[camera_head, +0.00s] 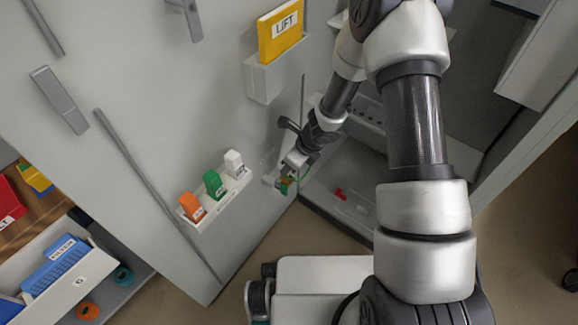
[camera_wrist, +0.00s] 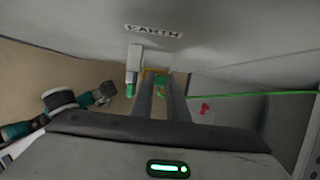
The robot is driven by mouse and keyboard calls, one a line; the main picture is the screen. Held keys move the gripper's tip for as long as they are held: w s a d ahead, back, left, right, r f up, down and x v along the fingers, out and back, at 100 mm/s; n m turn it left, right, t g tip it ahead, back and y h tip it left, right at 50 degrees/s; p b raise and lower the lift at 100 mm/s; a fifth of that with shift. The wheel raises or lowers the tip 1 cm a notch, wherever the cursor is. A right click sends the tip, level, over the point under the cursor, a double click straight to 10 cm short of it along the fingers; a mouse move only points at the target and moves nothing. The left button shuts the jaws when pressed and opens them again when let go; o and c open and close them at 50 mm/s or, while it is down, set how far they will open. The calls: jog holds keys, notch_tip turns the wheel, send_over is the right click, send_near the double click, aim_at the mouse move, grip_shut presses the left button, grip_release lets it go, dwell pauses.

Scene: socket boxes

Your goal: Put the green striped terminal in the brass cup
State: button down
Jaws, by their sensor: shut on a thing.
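My gripper (camera_head: 290,176) is low beside the grey cabinet wall. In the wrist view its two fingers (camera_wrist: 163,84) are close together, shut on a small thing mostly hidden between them. A green cable (camera_wrist: 250,95) runs from the right to the fingers, so the held thing seems to be the green striped terminal; its stripes are not clear. A grey block with a green end (camera_wrist: 131,89) is just left of the fingers.
A rack with orange (camera_head: 193,207), green (camera_head: 214,184) and white (camera_head: 234,163) blocks is on the panel left of my gripper. A yellow LIFT binder (camera_head: 281,33) sits above. A red piece (camera_head: 341,194) lies on the grey floor tray to the right.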

jog(key=shift+f, duration=0.2)
jog(key=c, duration=1.7)
grip_release()
jog(key=shift+o, duration=0.2)
jog(key=shift+r, duration=0.1)
jog(key=p+v, duration=0.7)
jog(key=v, duration=1)
jog(key=shift+r, duration=0.2)
